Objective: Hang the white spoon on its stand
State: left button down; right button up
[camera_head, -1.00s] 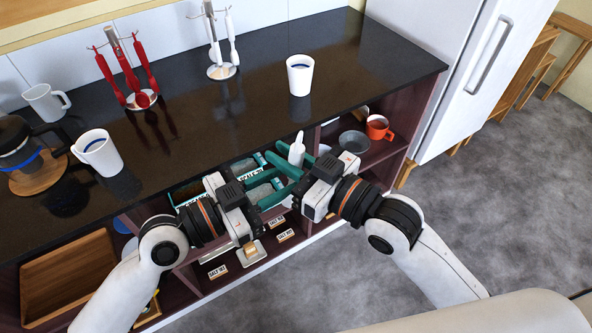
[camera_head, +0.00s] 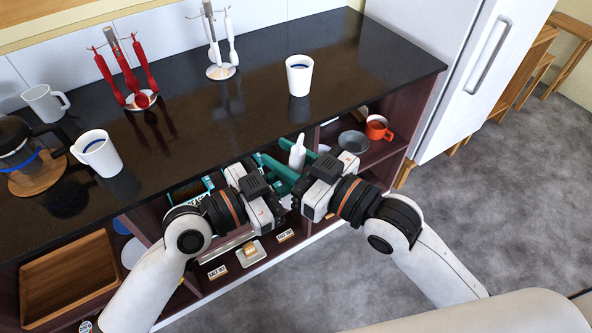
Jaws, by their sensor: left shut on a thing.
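The white spoon (camera_head: 298,151) is held upright in front of the counter's front edge, its white upper end showing between teal fingers and its lower part hidden. My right gripper (camera_head: 292,160) reaches in from the right, its teal fingers on either side of the spoon. My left gripper (camera_head: 291,184) comes in from the left and is shut on the spoon beside the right gripper; its fingers are mostly hidden. The white spoon's stand (camera_head: 222,72) is at the back of the counter, a metal post with a round base and white utensils hanging on it.
A stand with red utensils (camera_head: 142,99) is left of it on the dark counter (camera_head: 240,115). White cups (camera_head: 299,75) (camera_head: 97,153), a mug (camera_head: 46,103) and a coffee press (camera_head: 20,153) stand there. Below are shelves with an orange mug (camera_head: 378,130) and a wooden tray (camera_head: 70,273).

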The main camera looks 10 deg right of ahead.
jog(key=shift+o, duration=0.6)
jog(key=shift+r, duration=0.1)
